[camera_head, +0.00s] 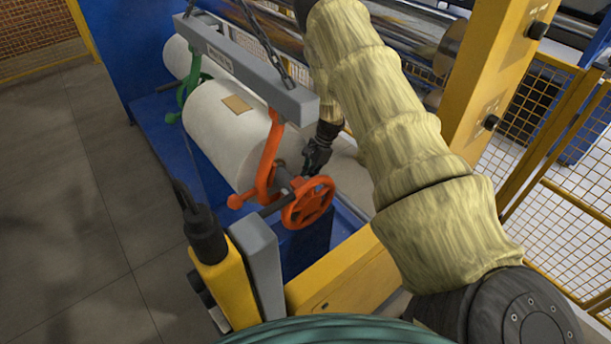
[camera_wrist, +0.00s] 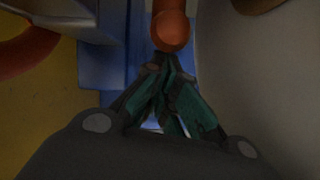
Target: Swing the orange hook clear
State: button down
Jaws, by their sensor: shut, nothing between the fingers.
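The orange hook (camera_head: 269,158) hangs from the near end of a grey lifting beam (camera_head: 245,70) in the head view. Its lower curve ends in a round knob and lies by the near end of the white film roll (camera_head: 219,128). My gripper (camera_head: 318,150) is just right of the hook, above the orange handwheel. In the wrist view my gripper (camera_wrist: 167,72) is shut and empty, its fingertips close below the orange round end (camera_wrist: 172,32). I cannot tell whether they touch it.
An orange handwheel (camera_head: 308,202) stands below my gripper. A green hook (camera_head: 191,87) hangs at the beam's far end. Chains (camera_head: 262,38) hold the beam. A yellow machine post (camera_head: 497,70) and mesh fence (camera_head: 583,190) stand right. The floor (camera_head: 75,190) at left is open.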

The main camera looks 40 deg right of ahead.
jog(key=a+b, duration=0.1)
jog(key=s+a+f+y, duration=0.1)
jog(key=shift+s+a+y+b, duration=0.1)
jog(key=shift+a+y+b, duration=0.2)
jog(key=shift+a+b, duration=0.1)
jog(key=shift+s+d, duration=0.1)
jog(key=d+r+b, duration=0.5)
jog(key=d+r, duration=0.3)
jog(key=shift+s+d, duration=0.25)
jog(key=shift+s, duration=0.15)
